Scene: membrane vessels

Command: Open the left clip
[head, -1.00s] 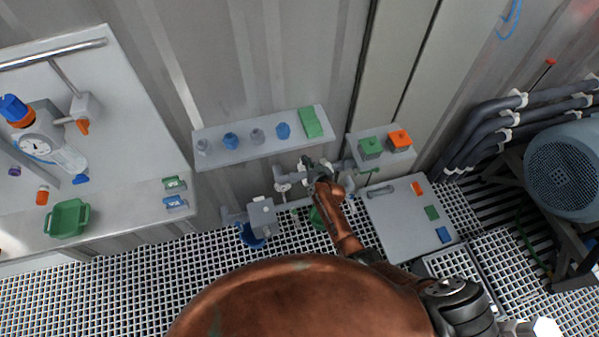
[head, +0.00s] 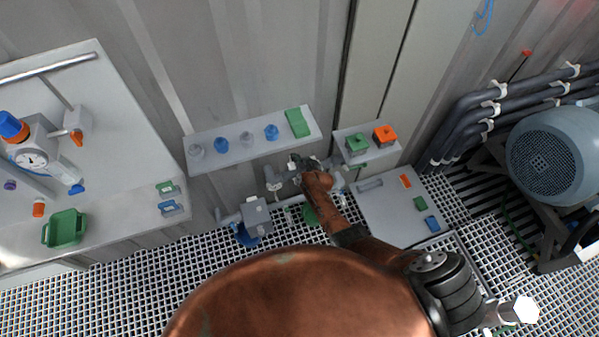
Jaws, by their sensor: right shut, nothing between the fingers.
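Low on the wall, under the shelf, grey pipework (head: 292,203) carries a grey box-shaped fitting (head: 256,213). A blue vessel (head: 247,237) hangs at its left, and a green vessel (head: 311,214) shows partly behind my arm. A small pale fitting (head: 272,186) sits on the upper pipe, left of my gripper. I cannot make out which small part is the left clip. My right gripper (head: 296,163) is shut and empty at the upper pipe, just below the shelf's front edge. Whether it touches anything is too small to tell. My left gripper is out of view.
A wall shelf (head: 225,157) with blue and grey knobs and a green block is close above my gripper. A smaller shelf (head: 352,131) with green and orange boxes is to the right, above a grey panel (head: 395,212). A bench (head: 110,220) with a green tray stands left.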

